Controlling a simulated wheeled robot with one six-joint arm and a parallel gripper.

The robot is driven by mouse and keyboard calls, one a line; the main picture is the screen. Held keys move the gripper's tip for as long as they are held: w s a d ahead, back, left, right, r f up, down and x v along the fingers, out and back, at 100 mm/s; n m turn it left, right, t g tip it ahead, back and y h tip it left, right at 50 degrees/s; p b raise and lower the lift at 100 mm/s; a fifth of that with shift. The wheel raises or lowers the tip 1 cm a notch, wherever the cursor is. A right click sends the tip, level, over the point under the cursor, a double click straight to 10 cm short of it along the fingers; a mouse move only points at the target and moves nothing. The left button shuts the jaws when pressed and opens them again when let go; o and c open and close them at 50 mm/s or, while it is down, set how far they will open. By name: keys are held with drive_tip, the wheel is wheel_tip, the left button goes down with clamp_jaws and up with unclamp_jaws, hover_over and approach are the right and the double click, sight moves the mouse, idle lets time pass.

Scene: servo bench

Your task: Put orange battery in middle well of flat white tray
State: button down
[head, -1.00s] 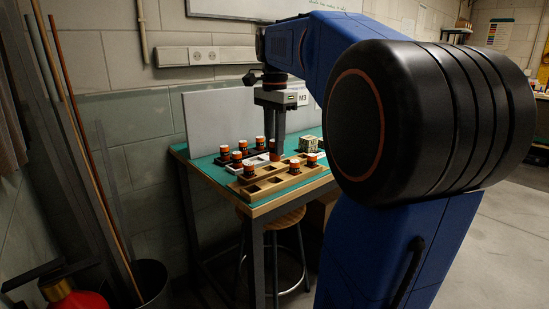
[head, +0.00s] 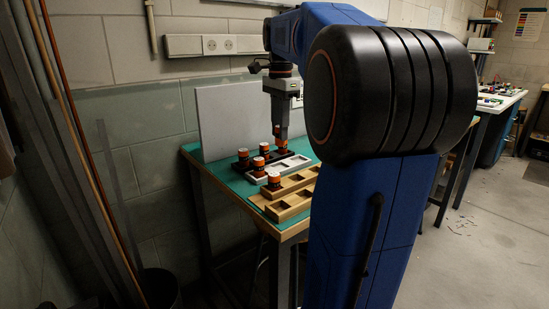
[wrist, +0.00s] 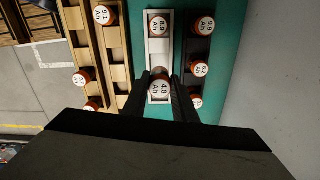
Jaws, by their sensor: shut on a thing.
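My gripper (wrist: 160,88) is shut on an orange battery (wrist: 160,90) with a white top marked 4.8 Ah. In the head view, my gripper (head: 282,138) points straight down over the far part of the flat white tray (head: 288,165). The white tray (wrist: 161,58) also shows in the wrist view, with another orange-rimmed battery (wrist: 159,24), marked 8.9 Ah, in its end well at the top. Below that battery is an empty part of the tray. The held battery is over the tray's lower part and hides what is beneath. I cannot tell whether it touches the tray.
A dark tray (wrist: 197,44) with several batteries stands close to the right of the white tray in the wrist view. A grey panel (head: 240,105) rises behind the bench.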

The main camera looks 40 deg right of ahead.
drive_tip(key=shift+f, duration=3.9)
drive_tip(key=shift+f, duration=0.15)
drive_tip(key=c, duration=1.4)
unclamp_jaws()
drive_tip(key=shift+c, duration=0.2)
wheel_tip(320, 180, up, 12)
drive_tip(key=shift+r, duration=0.15)
drive_tip(key=shift+s, duration=0.15)
